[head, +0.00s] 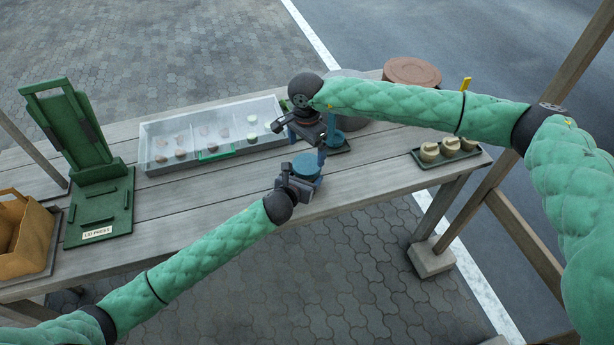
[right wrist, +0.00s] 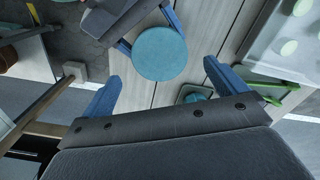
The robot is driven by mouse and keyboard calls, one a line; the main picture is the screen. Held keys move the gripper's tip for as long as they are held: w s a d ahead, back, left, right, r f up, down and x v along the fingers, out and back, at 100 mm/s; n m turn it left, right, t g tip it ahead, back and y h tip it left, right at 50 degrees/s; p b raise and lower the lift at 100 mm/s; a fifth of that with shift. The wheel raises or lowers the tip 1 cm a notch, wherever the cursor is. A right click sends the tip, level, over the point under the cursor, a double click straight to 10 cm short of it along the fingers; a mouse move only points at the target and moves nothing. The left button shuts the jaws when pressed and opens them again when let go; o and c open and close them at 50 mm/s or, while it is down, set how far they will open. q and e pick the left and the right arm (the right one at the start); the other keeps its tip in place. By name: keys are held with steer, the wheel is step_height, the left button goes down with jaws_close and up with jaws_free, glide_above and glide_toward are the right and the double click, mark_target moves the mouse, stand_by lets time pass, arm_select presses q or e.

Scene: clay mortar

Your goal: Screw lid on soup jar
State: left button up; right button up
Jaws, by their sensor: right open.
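The soup jar appears as a blue-teal round shape at the table's front edge (head: 306,165). Its flat round teal top, which looks like the lid (right wrist: 159,53), faces the right wrist camera. My left gripper (head: 301,178) reaches in from the front, its blue fingers on either side of the jar, seemingly shut on it. My right gripper (head: 306,146) is open above the jar. In the right wrist view its fingers (right wrist: 162,72) are spread wide with the round top beyond and between them, apart from both. The jar's body is mostly hidden.
A small dark green tray (head: 341,148) with a teal item stands just behind. A divided clear-topped case (head: 160,160) lies left of it. A green lid press (head: 100,205) and tan bag (head: 24,235) stand far left. A tray of pale pots (head: 447,154) sits right.

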mark_target(307, 163)
steer(key=shift+d+r+m, duration=0.1)
steer(key=shift+r+m, duration=0.2)
steer(key=shift+r, duration=0.4)
steer(key=shift+f, duration=0.15)
steer(key=shift+f, duration=3.85)
